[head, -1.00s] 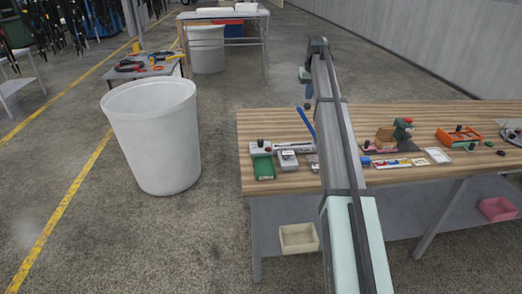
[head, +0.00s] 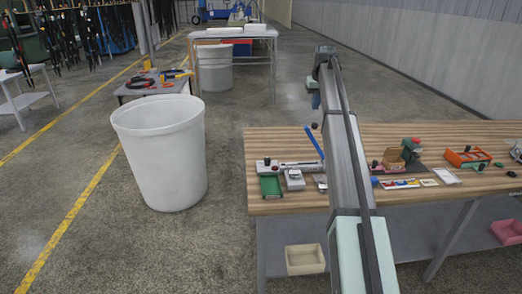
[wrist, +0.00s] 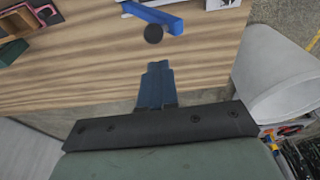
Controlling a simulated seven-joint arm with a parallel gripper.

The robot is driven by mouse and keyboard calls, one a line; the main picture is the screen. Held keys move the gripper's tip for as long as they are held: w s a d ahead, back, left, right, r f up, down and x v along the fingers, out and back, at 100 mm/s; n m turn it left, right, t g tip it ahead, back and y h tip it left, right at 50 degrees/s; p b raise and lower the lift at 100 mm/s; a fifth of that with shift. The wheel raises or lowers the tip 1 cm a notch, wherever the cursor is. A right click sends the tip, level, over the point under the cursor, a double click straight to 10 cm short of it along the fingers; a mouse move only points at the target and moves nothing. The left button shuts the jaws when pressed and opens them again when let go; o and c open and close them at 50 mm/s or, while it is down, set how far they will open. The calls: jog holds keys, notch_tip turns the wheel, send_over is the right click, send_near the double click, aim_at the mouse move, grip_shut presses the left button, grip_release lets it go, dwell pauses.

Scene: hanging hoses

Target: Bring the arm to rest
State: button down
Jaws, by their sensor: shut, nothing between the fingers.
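My arm extends forward over the wooden workbench (head: 290,140) in the head view, and its end is over the bench's far part. My gripper (wrist: 158,68) shows in the wrist view with its blue-grey fingers together and nothing between them. It points over the bare wood near the bench edge, apart from a small dark round knob (wrist: 153,33) and a blue bar (wrist: 152,17) ahead of it.
A large white bin (head: 160,150) stands left of the bench. A beige bin (head: 305,260) sits on the lower shelf. The bench's far left corner is clear.

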jog(key=s+a+f+n+y, duration=0.1)
jog(key=s+a+f+y, duration=0.15)
jog(key=a+f, duration=1.05)
jog(key=s+a+f+n+y, duration=0.2)
jog(key=s+a+f, duration=0.1)
jog(key=a+f, duration=1.05)
jog(key=s+a+f+g+y, duration=0.2)
jog(key=s+a+f+g, duration=0.1)
jog(key=s+a+f, duration=1.45)
jog(key=s+d+f+m+g+h, duration=0.1)
jog(key=s+d+f+h, duration=0.1)
jog(key=s+d+f, duration=0.7)
jog(key=s+d+f+m+g+h, duration=0.1)
jog(key=s+d+f, duration=0.5)
jog(key=s+f, duration=0.7)
jog(key=s+d+f+g+h, duration=0.1)
jog(key=s+d, duration=0.4)
jog(key=s, duration=0.4)
jog(key=s+d+f+g+h, duration=0.1)
jog(key=s+d, duration=0.4)
jog(key=s, duration=0.5)
jog(key=s+d+f+m+g+h, duration=0.1)
jog(key=s+d+f+g, duration=0.1)
jog(key=s+d, duration=0.3)
jog(key=s, duration=0.4)
jog(key=shift+s+d, duration=0.2)
jog(key=shift+d, duration=0.05)
